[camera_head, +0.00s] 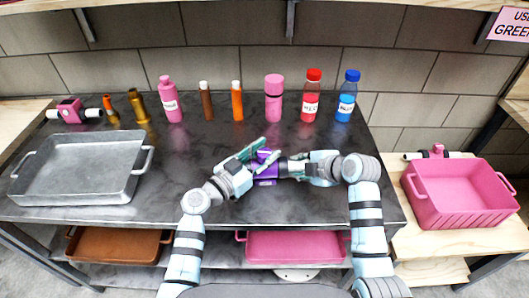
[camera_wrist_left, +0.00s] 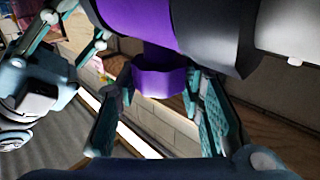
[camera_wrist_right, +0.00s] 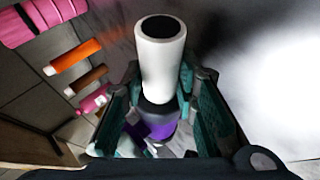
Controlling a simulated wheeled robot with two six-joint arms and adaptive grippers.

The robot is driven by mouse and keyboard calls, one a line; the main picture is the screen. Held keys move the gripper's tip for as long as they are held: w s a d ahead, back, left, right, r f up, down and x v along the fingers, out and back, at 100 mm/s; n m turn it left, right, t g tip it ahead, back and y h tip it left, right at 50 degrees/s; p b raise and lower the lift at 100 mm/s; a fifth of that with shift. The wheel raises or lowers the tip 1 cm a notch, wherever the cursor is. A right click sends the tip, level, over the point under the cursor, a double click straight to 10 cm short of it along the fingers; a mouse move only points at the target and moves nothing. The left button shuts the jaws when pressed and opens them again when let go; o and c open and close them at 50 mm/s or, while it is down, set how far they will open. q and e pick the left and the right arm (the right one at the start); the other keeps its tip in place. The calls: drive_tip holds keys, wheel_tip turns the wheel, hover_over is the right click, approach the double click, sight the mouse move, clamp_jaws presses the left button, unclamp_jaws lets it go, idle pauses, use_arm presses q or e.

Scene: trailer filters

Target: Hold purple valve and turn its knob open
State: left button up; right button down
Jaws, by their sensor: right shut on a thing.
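The purple valve (camera_head: 266,167) is held above the dark table, between my two grippers. My right gripper (camera_head: 300,166) is shut on its black-and-white pipe end, which stands between the fingers in the right wrist view (camera_wrist_right: 160,75). My left gripper (camera_head: 258,152) is open at the valve's purple knob. In the left wrist view the knob (camera_wrist_left: 160,78) lies between the spread fingers, with a gap on its left side; contact on its right side cannot be told. Part of the valve is hidden behind my left gripper in the head view.
A grey metal tray (camera_head: 75,168) sits on the table's left. Bottles, including a red-capped one (camera_head: 311,100) and a blue-capped one (camera_head: 347,98), line the back. A pink valve (camera_head: 70,110) lies back left. A pink bin (camera_head: 460,195) stands on the right-hand wooden table.

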use_arm(q)
drive_tip(key=o, duration=0.4)
drive_tip(key=v, duration=1.2)
